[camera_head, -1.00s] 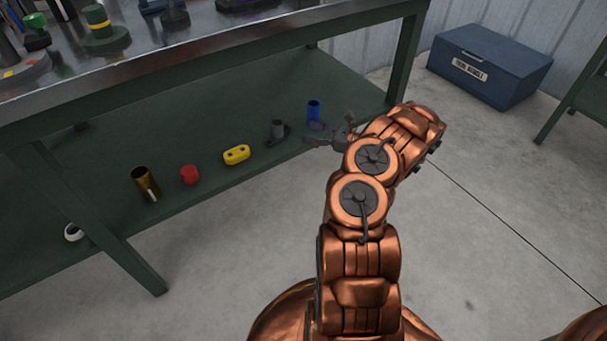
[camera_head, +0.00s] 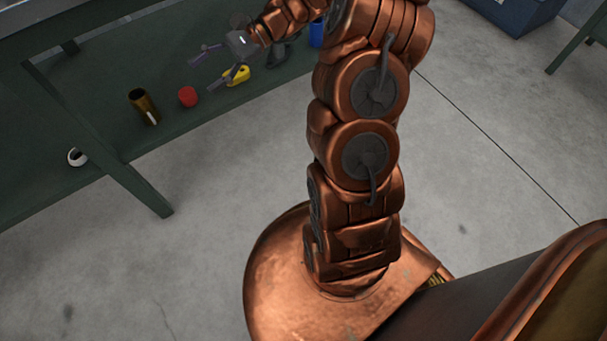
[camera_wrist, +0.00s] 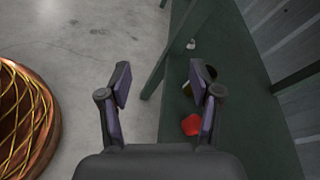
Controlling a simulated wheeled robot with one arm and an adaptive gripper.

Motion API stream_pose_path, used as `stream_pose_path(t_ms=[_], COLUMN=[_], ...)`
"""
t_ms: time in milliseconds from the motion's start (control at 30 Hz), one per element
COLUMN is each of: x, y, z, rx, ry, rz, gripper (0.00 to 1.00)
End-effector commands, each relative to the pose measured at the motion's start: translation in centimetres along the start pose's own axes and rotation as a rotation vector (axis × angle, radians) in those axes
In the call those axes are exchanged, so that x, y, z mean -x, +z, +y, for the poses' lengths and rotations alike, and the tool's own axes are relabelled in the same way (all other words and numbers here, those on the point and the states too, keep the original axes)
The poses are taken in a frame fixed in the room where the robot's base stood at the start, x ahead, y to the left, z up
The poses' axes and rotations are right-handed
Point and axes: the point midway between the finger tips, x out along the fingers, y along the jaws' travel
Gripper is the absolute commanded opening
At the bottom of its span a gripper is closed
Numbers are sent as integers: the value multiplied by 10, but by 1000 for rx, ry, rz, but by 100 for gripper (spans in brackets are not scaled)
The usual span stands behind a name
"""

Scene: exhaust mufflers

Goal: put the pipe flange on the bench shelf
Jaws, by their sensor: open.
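A dark grey piece with a short upright stub on a flat base (camera_head: 281,54), which looks like the pipe flange, stands on the green lower shelf of the bench (camera_head: 100,110). In the head view my arm partly covers it. My gripper (camera_head: 203,72) is open and empty above the shelf, left of this piece and above the red and yellow parts. The wrist view shows the two fingers (camera_wrist: 161,85) spread apart with nothing between them. The grey piece is not visible in the wrist view.
On the shelf are a red cap (camera_head: 187,97), a yellow part (camera_head: 238,76), a brass tube (camera_head: 143,106), a white ring (camera_head: 77,157) and a blue cylinder (camera_head: 316,34). A bench leg (camera_head: 95,135) stands at the shelf's front. A blue box (camera_head: 515,12) is on the floor.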

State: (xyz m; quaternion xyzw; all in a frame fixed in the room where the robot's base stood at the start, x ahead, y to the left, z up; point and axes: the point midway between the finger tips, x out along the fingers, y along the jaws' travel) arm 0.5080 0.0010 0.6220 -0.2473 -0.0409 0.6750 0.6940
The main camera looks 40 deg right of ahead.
Motion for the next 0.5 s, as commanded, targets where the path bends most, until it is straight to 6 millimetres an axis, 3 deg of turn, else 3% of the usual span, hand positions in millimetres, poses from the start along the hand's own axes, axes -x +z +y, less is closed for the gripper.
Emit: stream_pose_path(t_ms=[33,200,500], x=[-12,-42,-62], y=[16,53,100], z=[10,49,129], rx=[39,158,368], ry=[59,246,566], rz=[11,53,137], gripper=[64,64,64])
